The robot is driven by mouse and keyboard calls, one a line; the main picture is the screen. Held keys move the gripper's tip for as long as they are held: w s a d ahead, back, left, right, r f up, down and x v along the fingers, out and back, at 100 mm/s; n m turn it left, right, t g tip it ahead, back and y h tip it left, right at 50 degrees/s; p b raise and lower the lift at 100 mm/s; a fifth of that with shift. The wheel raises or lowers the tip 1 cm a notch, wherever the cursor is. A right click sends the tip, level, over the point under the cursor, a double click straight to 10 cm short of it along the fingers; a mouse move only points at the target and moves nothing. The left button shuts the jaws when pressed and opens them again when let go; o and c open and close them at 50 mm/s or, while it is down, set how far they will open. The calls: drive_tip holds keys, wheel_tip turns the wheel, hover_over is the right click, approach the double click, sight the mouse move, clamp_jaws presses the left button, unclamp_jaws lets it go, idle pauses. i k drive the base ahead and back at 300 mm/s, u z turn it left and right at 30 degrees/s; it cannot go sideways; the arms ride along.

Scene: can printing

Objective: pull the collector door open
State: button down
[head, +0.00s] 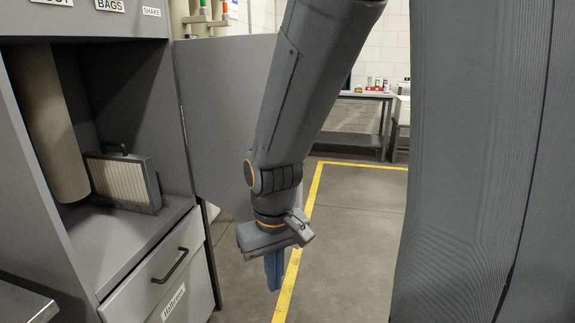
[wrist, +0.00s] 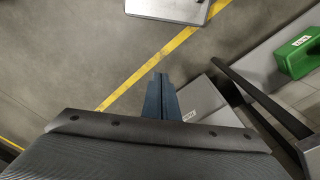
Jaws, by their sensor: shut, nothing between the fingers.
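The collector is the grey cabinet (head: 120,235) at the left of the head view. Its upper compartment is uncovered, and a grey door panel (head: 222,100) stands swung out at the compartment's right edge, seemingly on a hinge there. My arm hides the panel's right part. My gripper (head: 273,287) points down over the floor, to the right of the cabinet and lower than the panel, apart from both. Its blue fingers are together and empty; they also show in the wrist view (wrist: 160,90). No handle shows on the visible part of the panel.
A filter (head: 122,180) and a tan cylinder (head: 48,125) are in the compartment, above a drawer (head: 160,275) with a dark handle. A yellow line (head: 290,275) crosses the floor. A bench (head: 355,135) stands at the back. The wrist view shows a green container (wrist: 295,58) at right.

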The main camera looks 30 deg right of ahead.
sight(222, 80)
drive_tip(key=k, duration=0.3)
drive_tip(key=u, duration=1.8)
drive_tip(key=i, duration=1.05)
drive_tip(key=z, duration=2.1)
